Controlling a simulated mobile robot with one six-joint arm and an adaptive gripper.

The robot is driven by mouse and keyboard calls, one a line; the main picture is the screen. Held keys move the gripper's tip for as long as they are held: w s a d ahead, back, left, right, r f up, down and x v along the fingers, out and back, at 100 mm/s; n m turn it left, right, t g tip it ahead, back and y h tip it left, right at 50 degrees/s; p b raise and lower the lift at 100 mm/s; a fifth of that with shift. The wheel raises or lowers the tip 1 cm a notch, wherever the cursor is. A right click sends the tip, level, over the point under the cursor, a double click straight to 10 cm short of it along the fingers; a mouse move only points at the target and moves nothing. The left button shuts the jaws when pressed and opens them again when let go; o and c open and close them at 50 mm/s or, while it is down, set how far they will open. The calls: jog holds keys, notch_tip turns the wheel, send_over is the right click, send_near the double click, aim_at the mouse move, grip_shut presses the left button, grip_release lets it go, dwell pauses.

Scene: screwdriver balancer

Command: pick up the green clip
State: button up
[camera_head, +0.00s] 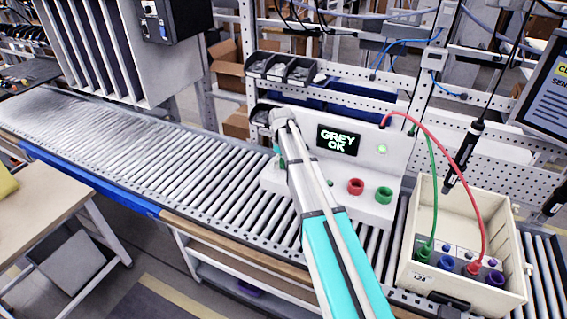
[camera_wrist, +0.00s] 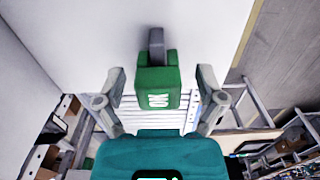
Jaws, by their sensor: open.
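The green clip (camera_wrist: 157,76) is a blocky green piece with white lettering and a grey tab at its top, seen in the wrist view against a white surface. My gripper (camera_wrist: 160,84) is open, with one grey finger on each side of the clip. Gaps show between the clip and both fingers. In the head view my arm reaches to the left end of the white test box, and the arm's end hides the clip there.
The white test box (camera_head: 300,183) has a screen (camera_head: 338,140) reading "GREY OK", a red socket (camera_head: 355,186) and a green socket (camera_head: 384,194). Red and green cables run to a cream crate (camera_head: 480,200) on the right. The roller conveyor (camera_head: 150,150) is clear to the left.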

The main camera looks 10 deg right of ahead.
jog(key=shift+c, duration=0.2)
jog(key=c, duration=1)
jog(key=shift+r, duration=0.2)
notch_tip(320, 180, up, 3)
jog(key=p, duration=0.3)
jog(key=s+d+r+p, duration=0.1)
jog(key=s+r+p, duration=0.8)
jog(key=s, duration=0.5)
jog(key=shift+r+p, duration=0.35)
jog(key=shift+p, duration=0.15)
jog(key=shift+f, duration=0.15)
